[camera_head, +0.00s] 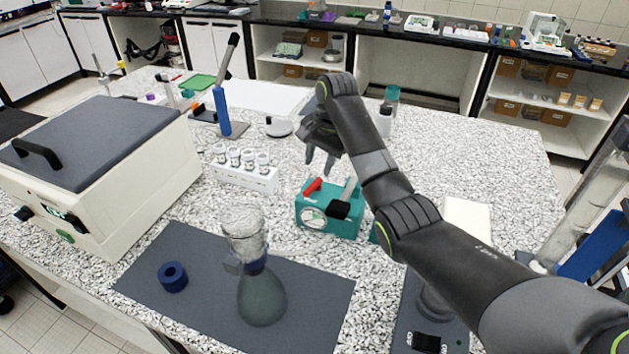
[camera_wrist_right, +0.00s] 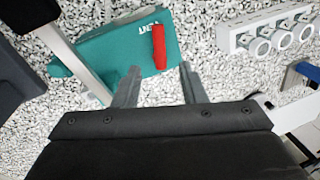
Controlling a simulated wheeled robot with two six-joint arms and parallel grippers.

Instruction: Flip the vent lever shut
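The teal box (camera_head: 340,221) stands in the middle of the bench, with a round dial on its front. The red vent lever (camera_head: 313,187) is on its top, beside a metal arm with a black grip (camera_head: 340,209). In the right wrist view the red lever (camera_wrist_right: 159,47) lies next to the word VENT on the teal top (camera_wrist_right: 112,55). My right gripper (camera_head: 320,167) is above and behind the box. Its two fingers (camera_wrist_right: 158,84) are apart, with nothing between them, and the lever is just beyond them. My left gripper is out of view.
A white rack of vials (camera_head: 244,174) stands left of the box. A glass flask with a funnel (camera_head: 262,295) and a blue ring (camera_head: 172,276) are on the dark mat (camera_head: 205,318). A large lidded machine (camera_head: 150,178) is at the left.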

